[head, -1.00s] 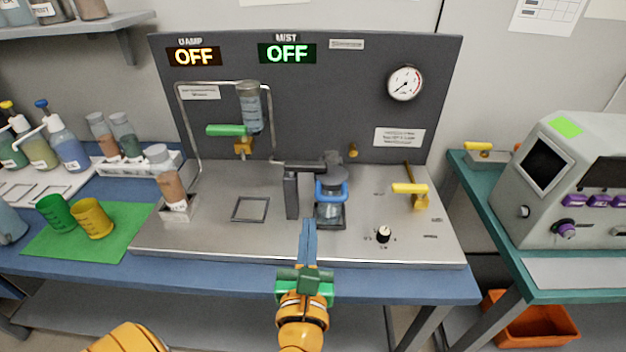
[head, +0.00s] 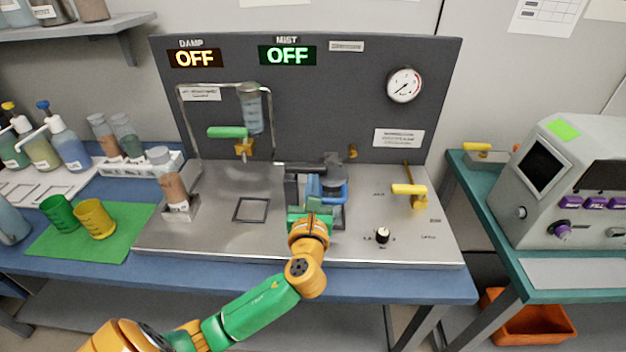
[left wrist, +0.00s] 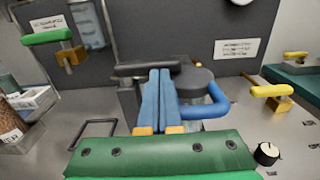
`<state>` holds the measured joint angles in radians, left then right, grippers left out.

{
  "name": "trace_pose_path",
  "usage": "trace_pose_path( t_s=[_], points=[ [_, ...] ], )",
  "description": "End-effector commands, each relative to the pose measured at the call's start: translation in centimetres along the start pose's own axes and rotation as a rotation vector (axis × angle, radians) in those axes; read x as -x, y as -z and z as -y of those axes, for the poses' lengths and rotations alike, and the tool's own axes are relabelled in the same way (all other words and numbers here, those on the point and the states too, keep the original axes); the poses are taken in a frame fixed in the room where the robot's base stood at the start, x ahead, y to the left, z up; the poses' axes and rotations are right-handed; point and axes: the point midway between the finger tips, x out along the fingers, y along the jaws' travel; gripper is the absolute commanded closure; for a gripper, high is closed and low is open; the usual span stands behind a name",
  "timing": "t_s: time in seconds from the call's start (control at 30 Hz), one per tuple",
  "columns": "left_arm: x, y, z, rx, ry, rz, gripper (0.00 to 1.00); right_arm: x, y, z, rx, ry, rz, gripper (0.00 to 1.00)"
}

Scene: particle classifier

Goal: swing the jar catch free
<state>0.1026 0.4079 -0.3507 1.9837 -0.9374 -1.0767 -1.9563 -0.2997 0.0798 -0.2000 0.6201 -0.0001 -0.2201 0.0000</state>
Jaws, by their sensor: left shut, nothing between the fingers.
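The jar (head: 334,177) stands on the steel panel with a dark lid (left wrist: 194,84) and a blue loop handle (left wrist: 208,106). Left of it is a dark post with a black bar on top (head: 298,167), which looks like the catch; the bar also shows in the left wrist view (left wrist: 134,70). My left gripper (head: 313,183) is shut and empty, its blue fingers (left wrist: 160,80) between post and jar. The fingertips are at the bar, overlapping it in view; whether they touch it I cannot tell. The gripper hides the post's lower part and some of the jar. My right gripper is out of view.
A yellow-handled valve (head: 410,189) and a black knob (head: 382,235) are right of the jar. A square frame (head: 252,209) lies left of the post. A green-handled valve (head: 228,132) hangs under a bottle behind. The dark back panel (head: 330,110) rises behind.

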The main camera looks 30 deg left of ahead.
Motion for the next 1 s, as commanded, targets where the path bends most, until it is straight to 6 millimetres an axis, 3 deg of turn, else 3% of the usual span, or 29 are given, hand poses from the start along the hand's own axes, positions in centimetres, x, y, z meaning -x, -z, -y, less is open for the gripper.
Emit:
trace_pose_path(
  t_s=[0.47, 0.73, 1.0],
  points=[
    [-1.0, 0.0, 0.0, 0.002, -0.008, -0.001, 1.0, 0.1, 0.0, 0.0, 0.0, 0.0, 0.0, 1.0],
    [-1.8, -0.2, 0.8, 0.002, -0.259, -0.003, 1.0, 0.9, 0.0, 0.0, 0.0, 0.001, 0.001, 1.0],
    [-2.5, 0.0, 0.9, 0.001, -0.272, 0.0, 1.0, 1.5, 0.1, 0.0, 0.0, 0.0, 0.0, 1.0]
  ],
)
